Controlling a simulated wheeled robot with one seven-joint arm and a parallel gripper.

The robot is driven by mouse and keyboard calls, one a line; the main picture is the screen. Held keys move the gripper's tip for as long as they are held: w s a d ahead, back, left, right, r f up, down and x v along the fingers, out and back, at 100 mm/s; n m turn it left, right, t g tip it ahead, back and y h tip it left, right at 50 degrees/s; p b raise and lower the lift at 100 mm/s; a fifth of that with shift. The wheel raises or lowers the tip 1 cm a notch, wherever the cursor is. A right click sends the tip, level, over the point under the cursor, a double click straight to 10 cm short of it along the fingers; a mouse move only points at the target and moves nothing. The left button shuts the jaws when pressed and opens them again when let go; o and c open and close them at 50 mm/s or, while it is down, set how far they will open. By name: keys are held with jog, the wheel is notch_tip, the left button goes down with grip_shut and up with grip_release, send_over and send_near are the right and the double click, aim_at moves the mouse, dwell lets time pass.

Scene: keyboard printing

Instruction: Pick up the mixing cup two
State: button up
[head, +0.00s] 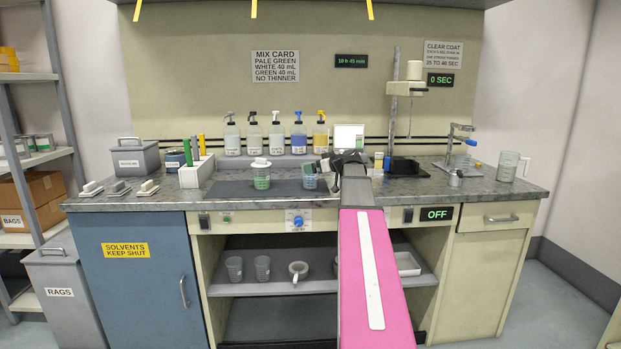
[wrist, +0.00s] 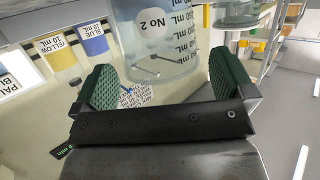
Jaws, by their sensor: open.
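The mixing cup two (wrist: 178,62) is a clear, bluish cup marked "No 2" with a mL scale. It shows upside down in the wrist view, ahead of and partly between my two green finger pads. In the head view the cup (head: 309,183) stands on the dark mat on the bench. My gripper (head: 330,165) is open beside it, on its right, and my pink arm reaches in from the front. In the wrist view my gripper (wrist: 162,75) shows its pads spread with the cup's wall between them; I cannot tell whether either pad touches it.
Pump bottles (head: 276,138) line the back. A mixer stand (head: 405,130) is to the right. Several cups (head: 262,268) sit on the shelf below.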

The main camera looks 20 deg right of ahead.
jog(key=x, duration=0.3)
jog(key=shift+d, duration=0.1)
jog(key=c, duration=0.8)
